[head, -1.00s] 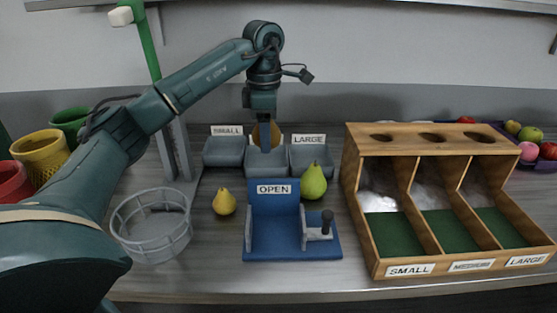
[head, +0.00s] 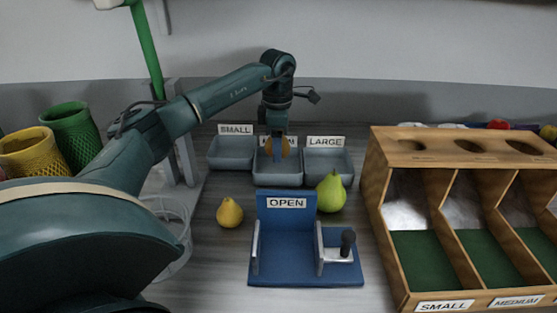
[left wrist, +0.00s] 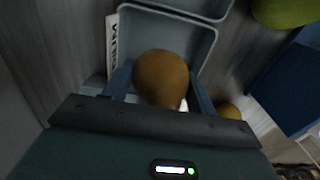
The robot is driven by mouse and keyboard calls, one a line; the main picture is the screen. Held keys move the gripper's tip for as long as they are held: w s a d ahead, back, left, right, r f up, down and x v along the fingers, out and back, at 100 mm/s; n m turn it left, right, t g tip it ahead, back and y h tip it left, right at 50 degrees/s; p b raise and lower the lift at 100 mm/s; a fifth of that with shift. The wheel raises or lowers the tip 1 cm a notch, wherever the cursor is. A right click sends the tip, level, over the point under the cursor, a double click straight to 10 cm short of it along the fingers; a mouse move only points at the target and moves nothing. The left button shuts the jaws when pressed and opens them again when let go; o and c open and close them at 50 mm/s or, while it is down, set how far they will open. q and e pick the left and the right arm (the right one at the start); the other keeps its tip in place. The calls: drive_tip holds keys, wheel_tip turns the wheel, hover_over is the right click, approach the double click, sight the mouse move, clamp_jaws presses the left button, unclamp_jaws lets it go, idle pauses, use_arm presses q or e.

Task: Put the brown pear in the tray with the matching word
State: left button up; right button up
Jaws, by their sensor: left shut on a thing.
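The brown pear (head: 286,147) is held by my left gripper (head: 278,150) at the middle grey tray (head: 278,180). In the left wrist view the pear (left wrist: 160,76) sits between the two fingers, with the tray (left wrist: 207,42) around and below it. I cannot tell whether the pear touches the tray floor. The middle tray's label is mostly hidden by the gripper. The trays on either side read SMALL (head: 232,153) and LARGE (head: 330,167). My right gripper is not in view.
A yellow pear (head: 229,213) and a green pear (head: 331,192) stand in front of the trays, beside a blue OPEN fixture (head: 287,235). A wooden sorter (head: 385,175) stands at the right. A wire basket (head: 178,225) and coloured baskets (head: 72,135) are at the left.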

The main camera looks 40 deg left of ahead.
sight(278, 171)
use_arm(q)
drive_tip(key=shift+f, duration=2.25)
drive_tip(key=shift+f, duration=0.15)
drive_tip(key=o, duration=0.9)
drive_tip(key=shift+c, duration=0.2)
wheel_tip(278, 171, up, 12)
drive_tip(key=shift+r, duration=0.2)
